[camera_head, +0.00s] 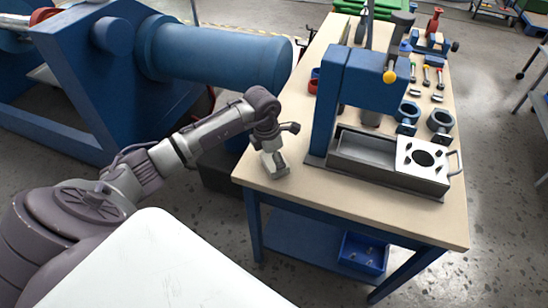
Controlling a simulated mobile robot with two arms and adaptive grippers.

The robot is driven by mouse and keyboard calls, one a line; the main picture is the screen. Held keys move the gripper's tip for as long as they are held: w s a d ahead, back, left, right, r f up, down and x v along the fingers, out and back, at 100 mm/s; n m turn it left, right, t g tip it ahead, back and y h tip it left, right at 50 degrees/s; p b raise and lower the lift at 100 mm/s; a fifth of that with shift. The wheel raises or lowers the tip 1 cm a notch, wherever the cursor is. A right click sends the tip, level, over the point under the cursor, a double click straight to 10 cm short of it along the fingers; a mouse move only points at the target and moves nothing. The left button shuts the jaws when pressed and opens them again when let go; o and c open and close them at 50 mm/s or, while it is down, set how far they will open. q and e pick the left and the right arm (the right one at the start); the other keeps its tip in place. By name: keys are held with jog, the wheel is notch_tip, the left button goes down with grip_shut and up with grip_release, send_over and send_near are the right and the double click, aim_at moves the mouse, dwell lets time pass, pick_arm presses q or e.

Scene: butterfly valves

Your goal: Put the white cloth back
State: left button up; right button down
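My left gripper (273,163) is at the left front corner of the wooden-topped workbench (400,213), pointing down, just above or touching the top. A small pale grey-white shape shows at its fingertips. I cannot tell whether this is folded cloth or part of the gripper, nor whether the fingers are open or shut. No white cloth is clearly recognisable elsewhere. My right gripper is not in view.
A blue press-like frame (360,80) and a grey metal box (375,160) stand on the bench. Blue valve-like parts (407,115) and hand tools lie behind. A blue bin (363,253) is on the lower shelf. A large blue machine (110,60) stands left. The bench's front strip is clear.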

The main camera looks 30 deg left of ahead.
aim_at(269, 162)
pick_arm(q)
jog(key=shift+f, duration=0.25)
jog(key=shift+f, duration=0.1)
jog(key=o, duration=0.8)
jog(key=shift+c, duration=0.2)
notch_tip(269, 162, up, 12)
jog(key=s+a+b, duration=0.1)
jog(key=shift+s, duration=0.25)
